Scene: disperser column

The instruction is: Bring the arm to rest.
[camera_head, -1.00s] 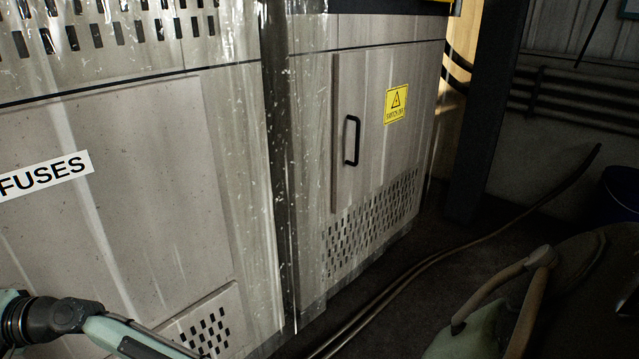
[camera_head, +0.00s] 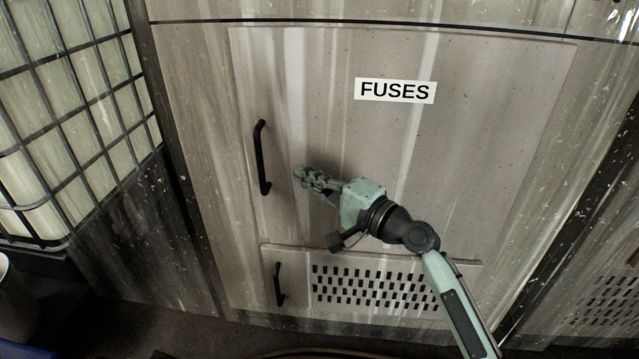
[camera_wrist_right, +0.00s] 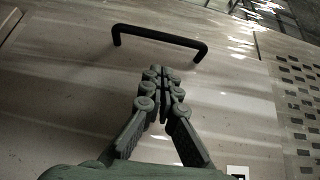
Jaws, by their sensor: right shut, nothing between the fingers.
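My right arm (camera_head: 455,300) reaches up from the bottom right in the head view. My right gripper (camera_head: 303,175) is shut and empty. It is in front of the door marked FUSES (camera_head: 480,150), to the right of its black upright handle (camera_head: 261,158) and apart from it. In the right wrist view my right gripper (camera_wrist_right: 160,78) has its fingers together, pointing toward the black handle (camera_wrist_right: 160,36), with a gap between them. My left gripper is not in view.
A lower panel with a vent grille (camera_head: 375,288) has its own black handle (camera_head: 279,284). A caged pale tank (camera_head: 70,120) stands at the left. A bin-like container (camera_head: 15,300) is at the lower left. The doors look closed.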

